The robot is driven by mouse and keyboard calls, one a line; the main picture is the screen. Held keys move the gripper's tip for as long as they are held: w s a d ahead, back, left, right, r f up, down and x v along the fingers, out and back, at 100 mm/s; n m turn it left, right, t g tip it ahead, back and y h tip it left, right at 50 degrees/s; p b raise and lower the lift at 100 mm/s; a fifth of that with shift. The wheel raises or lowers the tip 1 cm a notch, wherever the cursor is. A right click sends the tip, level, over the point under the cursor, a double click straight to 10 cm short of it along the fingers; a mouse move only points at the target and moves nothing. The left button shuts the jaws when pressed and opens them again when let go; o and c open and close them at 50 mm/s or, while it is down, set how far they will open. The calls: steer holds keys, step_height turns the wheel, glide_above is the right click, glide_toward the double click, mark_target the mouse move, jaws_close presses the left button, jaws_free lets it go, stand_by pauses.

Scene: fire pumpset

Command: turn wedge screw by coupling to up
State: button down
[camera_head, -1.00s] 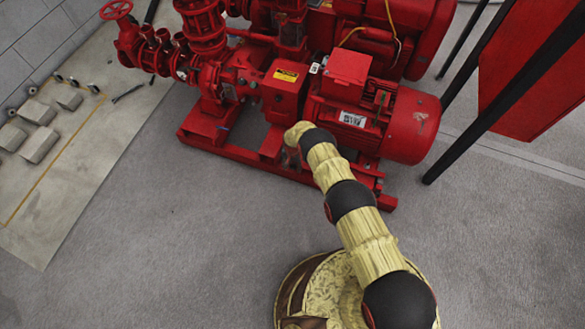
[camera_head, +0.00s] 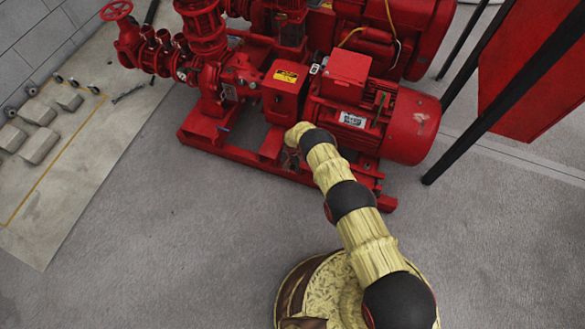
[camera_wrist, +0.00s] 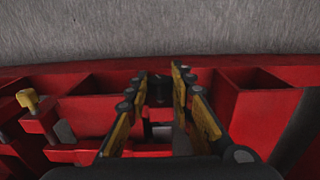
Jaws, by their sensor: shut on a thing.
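In the wrist view my gripper (camera_wrist: 159,84) has its two yellow-and-black fingers around a small dark part at the red pump base frame (camera_wrist: 262,108). I take this part to be the wedge screw (camera_wrist: 158,92); it is mostly hidden between the fingertips, and its angle cannot be made out. In the head view my arm reaches down to the base frame beside the red coupling cover (camera_head: 284,97) with its yellow label.
A yellow-headed screw (camera_wrist: 28,99) stands on a red bracket at the left of the wrist view. The red motor (camera_head: 412,127) is right of the coupling cover. Dark posts (camera_head: 500,100) stand farther right. The grey floor (camera_head: 180,240) in front is clear.

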steer(key=shift+s+d+t+y+p, duration=0.1)
steer(key=shift+t+y+p, duration=0.2)
steer(key=shift+y, duration=0.35)
steer(key=shift+s+d+t+y+p, duration=0.1)
steer(key=shift+t+y+p, duration=0.15)
steer(key=shift+y, duration=0.4)
steer(key=shift+f, duration=0.1)
steer(key=c, duration=1.5)
jaws_free()
steer(key=shift+w, duration=0.1)
steer(key=shift+c, duration=0.2)
steer(key=v, duration=1.2)
steer(key=shift+d, duration=0.2)
